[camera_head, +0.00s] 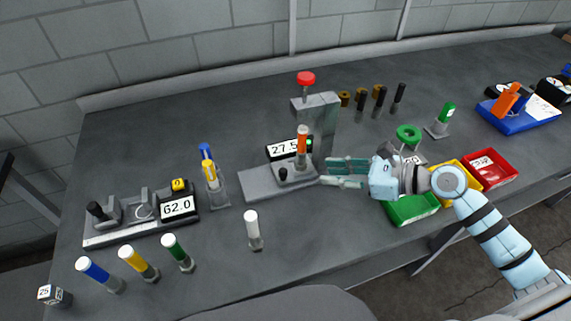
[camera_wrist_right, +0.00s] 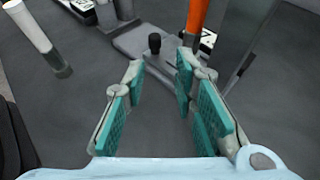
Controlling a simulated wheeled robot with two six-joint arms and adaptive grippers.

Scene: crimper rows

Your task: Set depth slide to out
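A grey press stand (camera_head: 322,118) with a red top knob (camera_head: 306,78) rises from a flat grey base (camera_head: 262,184) at mid-table. Its display (camera_head: 283,149) reads 27.5. A small black knob (camera_head: 283,173) stands on the base; it also shows in the right wrist view (camera_wrist_right: 154,42). An orange-handled piece (camera_head: 302,140) stands upright at the press. I cannot tell which part is the depth slide or how it is set. My right gripper (camera_head: 328,172) is open and empty, just right of the base, fingers towards the knob and apart from it. My left gripper is not in view.
A gauge station (camera_head: 140,231) with another display stands left. A white-capped piece (camera_head: 252,230) stands in front of the base; blue, yellow and green ones stand at front left. Green (camera_head: 412,214), yellow and red (camera_head: 488,168) bins lie right, near my right arm.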

